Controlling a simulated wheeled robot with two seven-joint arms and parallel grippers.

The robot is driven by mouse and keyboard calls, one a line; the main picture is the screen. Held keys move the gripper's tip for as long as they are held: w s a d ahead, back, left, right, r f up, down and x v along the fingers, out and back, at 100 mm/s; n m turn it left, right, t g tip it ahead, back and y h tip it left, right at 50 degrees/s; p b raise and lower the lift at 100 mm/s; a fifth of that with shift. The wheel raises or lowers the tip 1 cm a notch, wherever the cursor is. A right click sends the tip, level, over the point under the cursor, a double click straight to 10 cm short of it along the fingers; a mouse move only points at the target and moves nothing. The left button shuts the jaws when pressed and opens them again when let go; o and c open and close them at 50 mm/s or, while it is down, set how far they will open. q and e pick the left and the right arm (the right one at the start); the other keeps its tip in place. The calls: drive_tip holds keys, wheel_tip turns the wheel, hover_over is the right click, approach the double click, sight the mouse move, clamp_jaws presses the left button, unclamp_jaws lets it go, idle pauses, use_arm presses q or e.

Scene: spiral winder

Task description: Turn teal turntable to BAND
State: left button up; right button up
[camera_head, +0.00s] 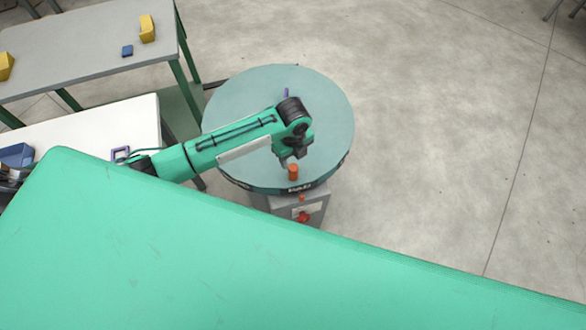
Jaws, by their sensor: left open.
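The teal turntable (325,100) is a round disc in the middle of the view, on a grey pedestal (318,208). Its dark rim carries white labels; the one facing front seems to read PAD (300,188), and the others are too small or turned away to read. An orange peg (293,173) stands near the front edge of the disc, and a purple peg (285,93) shows near the back, partly behind my arm. My left gripper (291,159) is open, just above and behind the orange peg; contact is unclear. My right gripper is not in view.
A red knob (303,217) sits on the pedestal front. A white table (80,125) and a grey table (80,50) with yellow blocks (148,28) and a blue block (127,51) stand at left. The floor right of the turntable is clear.

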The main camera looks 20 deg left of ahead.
sight(293, 167)
use_arm(q)
wheel_tip(293, 167, down, 9)
drive_tip(key=shift+f+p, duration=0.15)
drive_tip(key=shift+p, duration=0.4)
clamp_jaws()
